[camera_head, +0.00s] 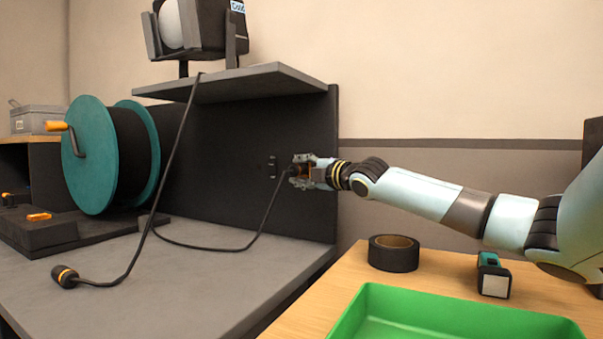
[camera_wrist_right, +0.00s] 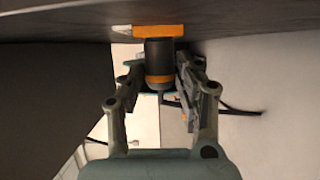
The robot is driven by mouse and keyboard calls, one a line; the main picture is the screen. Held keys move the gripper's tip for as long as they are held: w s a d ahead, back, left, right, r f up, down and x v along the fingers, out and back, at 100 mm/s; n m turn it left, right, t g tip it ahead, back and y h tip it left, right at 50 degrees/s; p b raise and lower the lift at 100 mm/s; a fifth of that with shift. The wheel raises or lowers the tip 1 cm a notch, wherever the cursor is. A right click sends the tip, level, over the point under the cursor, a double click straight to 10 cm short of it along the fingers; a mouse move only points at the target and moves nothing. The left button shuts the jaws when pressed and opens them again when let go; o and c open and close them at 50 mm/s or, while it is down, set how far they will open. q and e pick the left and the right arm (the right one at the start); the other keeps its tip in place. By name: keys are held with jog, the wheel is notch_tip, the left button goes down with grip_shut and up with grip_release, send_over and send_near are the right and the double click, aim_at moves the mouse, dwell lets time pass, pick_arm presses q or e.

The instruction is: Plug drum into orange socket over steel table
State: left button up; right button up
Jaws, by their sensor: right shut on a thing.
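The teal cable drum (camera_head: 90,155) stands at the left on the grey steel table (camera_head: 225,285). Its black cable (camera_head: 215,247) runs over the table and up to my right gripper (camera_head: 302,171). That gripper is shut on the drum plug, at the right part of the dark upright panel (camera_head: 220,150). In the right wrist view the black plug (camera_wrist_right: 159,52) with an orange band is between the fingers (camera_wrist_right: 160,72). Its front end meets the orange socket (camera_wrist_right: 158,31) on the panel; how deep it sits I cannot tell. My left gripper is not in view.
A lamp (camera_head: 198,28) stands on the shelf (camera_head: 235,84); its cable hangs to a loose plug (camera_head: 65,277) on the table. A dark socket (camera_head: 272,167) is left of my gripper. Black tape (camera_head: 393,254), a small teal-black device (camera_head: 493,276) and a green tray (camera_head: 365,300) are at right.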

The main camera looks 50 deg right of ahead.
jog(key=shift+d+r, duration=0.15)
jog(key=o, duration=1.2)
jog(key=shift+d, duration=0.1)
jog(key=shift+o, duration=0.3)
